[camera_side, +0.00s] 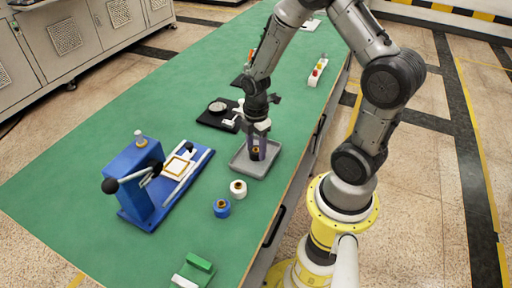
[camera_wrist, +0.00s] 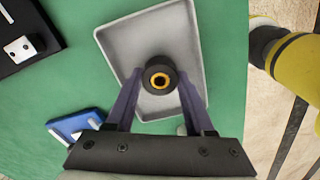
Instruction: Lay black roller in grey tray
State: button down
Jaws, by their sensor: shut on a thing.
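The black roller (camera_wrist: 159,78) has an orange-yellow core. My gripper (camera_side: 257,150) points down with the roller between its fingers, and it is shut on the roller. In the wrist view my gripper (camera_wrist: 160,100) has its two purple-grey fingers on either side of the roller. The grey tray (camera_side: 241,165) is a shallow rectangle lying on the green bench. The roller is upright over the tray floor, inside the rim as seen in both views. I cannot tell whether its lower end touches the floor. The tray (camera_wrist: 122,40) also shows in the wrist view, its near end hidden by my gripper.
A white roll (camera_side: 238,188) and a blue roll (camera_side: 221,208) stand in front of the tray. A blue lever press (camera_side: 140,185) stands at left. A black plate device (camera_side: 217,116) lies behind the tray. The bench's right edge (camera_side: 291,187) is close.

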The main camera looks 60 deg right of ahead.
aim_at(256, 150)
jog(key=shift+f, duration=0.1)
jog(key=shift+c, duration=1.4)
grip_release()
notch_tip(256, 150, up, 12)
jog(key=s+a+r+m+t, duration=0.5)
jog(key=s+a+r+m, duration=0.5)
jog(key=s+r+m, duration=0.1)
jog(key=shift+r+m+t, duration=0.3)
jog(key=shift+r+m, duration=0.6)
jog(key=shift+m, duration=0.2)
